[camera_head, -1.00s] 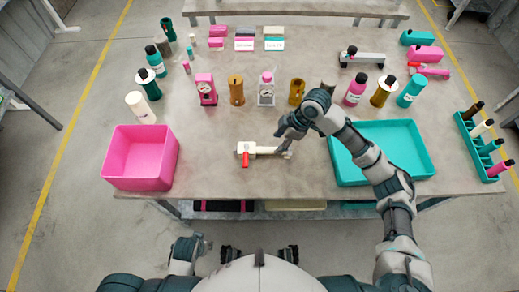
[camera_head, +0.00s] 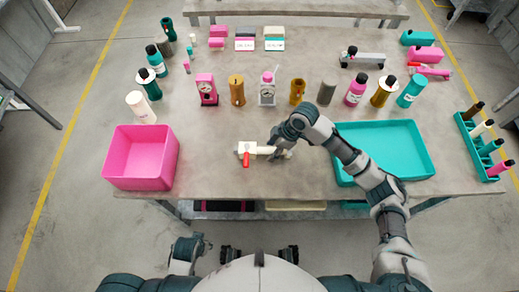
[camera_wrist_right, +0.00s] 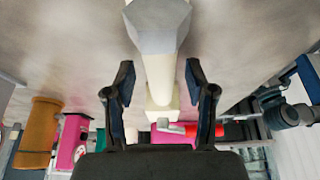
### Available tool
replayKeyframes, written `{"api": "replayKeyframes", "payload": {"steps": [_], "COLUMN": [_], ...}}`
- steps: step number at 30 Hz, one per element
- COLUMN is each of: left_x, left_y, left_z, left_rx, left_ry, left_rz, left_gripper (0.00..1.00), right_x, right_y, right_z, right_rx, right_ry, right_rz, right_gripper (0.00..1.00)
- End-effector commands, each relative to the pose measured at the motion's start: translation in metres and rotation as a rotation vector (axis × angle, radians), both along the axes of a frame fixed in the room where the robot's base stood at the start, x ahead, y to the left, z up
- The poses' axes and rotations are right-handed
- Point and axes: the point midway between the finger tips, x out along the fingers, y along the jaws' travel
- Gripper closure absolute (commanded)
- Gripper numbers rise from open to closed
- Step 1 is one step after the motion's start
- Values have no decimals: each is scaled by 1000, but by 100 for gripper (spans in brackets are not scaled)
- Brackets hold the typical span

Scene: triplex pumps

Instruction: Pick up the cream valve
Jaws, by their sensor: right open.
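The cream valve (camera_head: 250,151) lies on the table between the pink bin and the teal tray, with a red handle (camera_head: 246,160) at its left end. In the right wrist view the valve's cream body (camera_wrist_right: 158,60) runs between the two dark fingers, with a grey hexagonal end nearest the top and the red handle at the far end. My right gripper (camera_head: 280,147) is over the right part of the valve; in the wrist view its open fingers (camera_wrist_right: 160,95) stand on either side with gaps. My left gripper (camera_head: 190,248) is below the table's front edge, away from the valve; its jaws are unclear.
A pink bin (camera_head: 115,172) stands left and a teal tray (camera_head: 410,165) right. Several bottles and gauges, including a pink bottle (camera_head: 356,92), line the table's middle. A teal rack (camera_head: 470,130) holds bottles at the right edge. The table front around the valve is clear.

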Motion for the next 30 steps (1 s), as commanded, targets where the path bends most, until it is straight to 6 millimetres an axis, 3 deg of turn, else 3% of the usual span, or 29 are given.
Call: {"api": "replayKeyframes", "payload": {"steps": [14, 17, 21, 30], "left_x": [0, 0, 0, 0], "left_y": [0, 0, 0, 0], "left_z": [0, 0, 0, 0], "left_rx": [0, 0, 0, 0], "left_ry": [0, 0, 0, 0], "left_rz": [0, 0, 0, 0], "left_gripper": [57, 57, 57, 57], "right_x": [0, 0, 0, 0], "right_y": [0, 0, 0, 0], "right_z": [-4, -4, -3, -2], "right_rx": [0, 0, 0, 2], "right_ry": [0, 0, 0, -1], "right_rz": [0, 0, 0, 1], "right_gripper": [45, 65, 100, 100]}}
